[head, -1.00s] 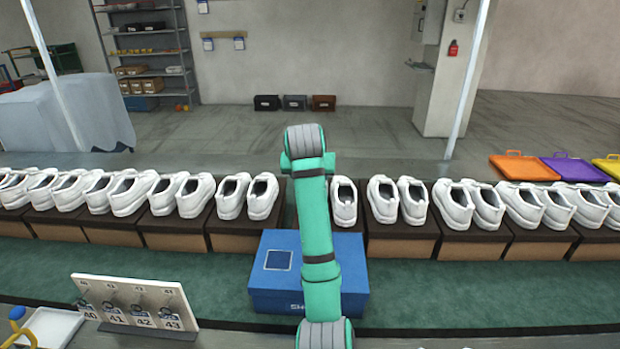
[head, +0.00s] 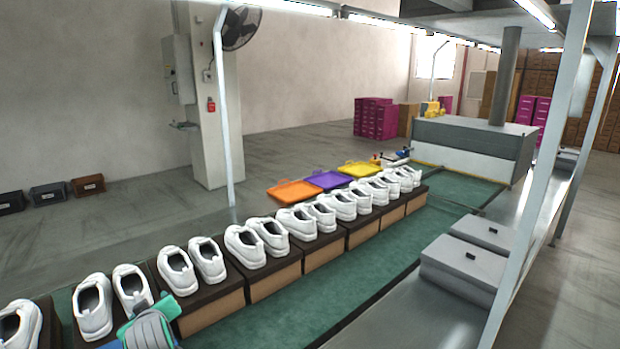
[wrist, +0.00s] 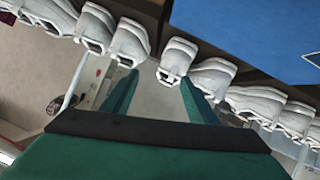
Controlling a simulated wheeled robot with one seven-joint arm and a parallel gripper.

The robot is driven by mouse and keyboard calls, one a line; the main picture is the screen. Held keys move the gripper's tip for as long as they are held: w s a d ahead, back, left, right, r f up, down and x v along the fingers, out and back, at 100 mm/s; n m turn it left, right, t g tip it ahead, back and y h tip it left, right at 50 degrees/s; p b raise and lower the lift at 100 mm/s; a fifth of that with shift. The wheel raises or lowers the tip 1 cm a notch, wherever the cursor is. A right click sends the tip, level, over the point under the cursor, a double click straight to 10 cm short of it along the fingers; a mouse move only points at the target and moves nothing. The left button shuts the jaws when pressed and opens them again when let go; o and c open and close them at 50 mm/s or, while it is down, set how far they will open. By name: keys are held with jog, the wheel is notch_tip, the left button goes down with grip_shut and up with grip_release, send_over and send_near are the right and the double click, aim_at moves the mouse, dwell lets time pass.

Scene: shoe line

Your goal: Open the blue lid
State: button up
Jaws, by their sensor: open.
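A blue surface with a white line at its right edge, the lid of the blue shoe box (wrist: 250,35), fills the upper right of the wrist view. It looks flat and shut as far as it shows; much of it is cut off. My gripper (wrist: 158,88) shows its two green fingers apart, with nothing between them, below and left of the blue box and not touching it.
White shoes (head: 205,260) stand in a row on dark-topped boxes (head: 275,280) along the green belt (head: 310,300). Orange (head: 292,192), purple (head: 327,180) and yellow (head: 358,169) trays lie behind them. Grey boxes (head: 462,268) and a white post (head: 530,190) stand at right.

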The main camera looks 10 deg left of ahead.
jog(key=s+d+f+t, duration=0.2)
jog(key=d+f+t, duration=0.1)
jog(key=d, duration=0.7)
jog(key=s+d+f+n+t+h, duration=0.1)
jog(key=s+d+f+t, duration=0.15)
jog(key=d, duration=0.75)
jog(key=s+d+f+t, duration=0.1)
jog(key=d+f+t, duration=0.2)
jog(key=d, duration=0.7)
jog(key=s+d+f+m+h, duration=0.3)
jog(key=s+d+f+m, duration=0.1)
jog(key=s+d, duration=0.45)
jog(key=s+d+f+m+h, duration=0.25)
jog(key=s+d+f, duration=0.25)
jog(key=s+d, duration=0.3)
jog(key=s+d+m+g+h, duration=0.1)
jog(key=s+d+m, duration=0.2)
jog(key=s, duration=0.5)
jog(key=s+d+m+g+h, duration=0.1)
jog(key=s+d+m, duration=0.3)
jog(key=s, duration=0.5)
jog(key=shift+d+r, duration=0.45)
jog(key=shift+d, duration=0.05)
jog(key=shift+s+h, duration=0.1)
jog(key=shift+h, duration=0.15)
jog(key=shift+a, duration=0.1)
